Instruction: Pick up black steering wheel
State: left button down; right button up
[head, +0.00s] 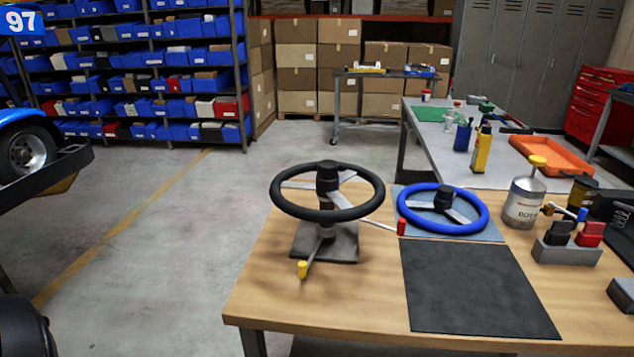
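The black steering wheel (327,178) sits on top of a grey stand (338,248) at the left end of the wooden table (290,305). Its rim is dark, with light metal spokes and a black hub, and it lies nearly level above the table. The stand has a square base and levers with a red tip and a yellow tip. Neither of my grippers shows in the head view.
A blue steering wheel (443,212) lies on a blue-grey mat right of the black one. A black mat (478,287) in front is bare. A silver canister (523,202) and a small tool holder (566,252) stand further right. Open floor lies left of the table.

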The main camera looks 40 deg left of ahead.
aim_at(328, 180)
jog(key=j, duration=0.55)
jog(key=k+j+z, duration=0.1)
jog(key=j, duration=1)
jog(key=k+j+z, duration=0.15)
jog(key=j, duration=0.95)
